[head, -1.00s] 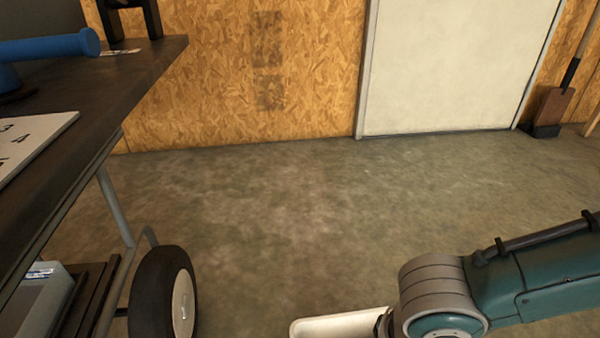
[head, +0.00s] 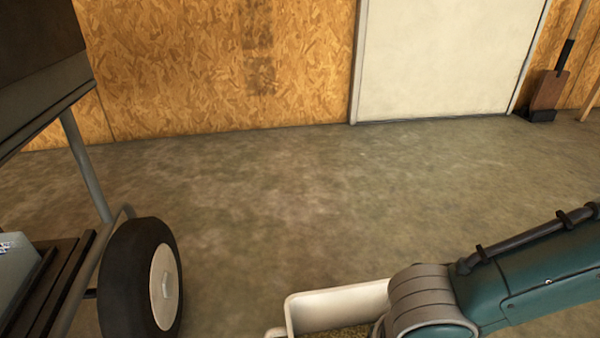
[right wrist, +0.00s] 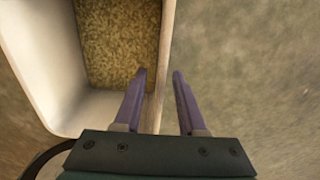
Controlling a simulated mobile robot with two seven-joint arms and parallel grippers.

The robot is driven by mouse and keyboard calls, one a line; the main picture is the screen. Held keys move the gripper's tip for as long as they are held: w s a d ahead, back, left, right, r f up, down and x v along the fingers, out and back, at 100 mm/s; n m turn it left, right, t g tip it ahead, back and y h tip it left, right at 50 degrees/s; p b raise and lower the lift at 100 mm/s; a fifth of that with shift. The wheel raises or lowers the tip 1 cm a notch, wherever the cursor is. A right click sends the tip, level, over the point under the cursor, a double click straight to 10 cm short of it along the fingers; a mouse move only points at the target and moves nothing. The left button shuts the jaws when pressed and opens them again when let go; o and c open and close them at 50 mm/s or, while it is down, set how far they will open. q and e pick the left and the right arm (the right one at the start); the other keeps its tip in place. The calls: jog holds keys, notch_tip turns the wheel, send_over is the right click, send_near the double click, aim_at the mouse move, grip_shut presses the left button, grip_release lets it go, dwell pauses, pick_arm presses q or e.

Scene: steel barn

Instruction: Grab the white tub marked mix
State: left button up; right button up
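The white tub (head: 335,305) stands at the bottom of the head view, cut off by the lower edge and partly covered by my right arm. Grainy tan feed lies inside it. In the right wrist view the tub (right wrist: 52,70) fills the upper left, and its right wall runs between the fingers of my right gripper (right wrist: 159,75). One finger is on the inner side and one outside, with a narrow gap between them. The gripper looks open around the wall. No mix marking shows. My left gripper is not in view.
A cart with a black wheel (head: 142,280) and a dark top (head: 35,80) stands at the left. The concrete floor (head: 270,210) in the middle is clear. A white door (head: 435,60) and a spade (head: 550,90) are at the back.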

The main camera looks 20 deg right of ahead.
grip_shut()
jog(key=shift+r, duration=0.1)
dwell(1.3)
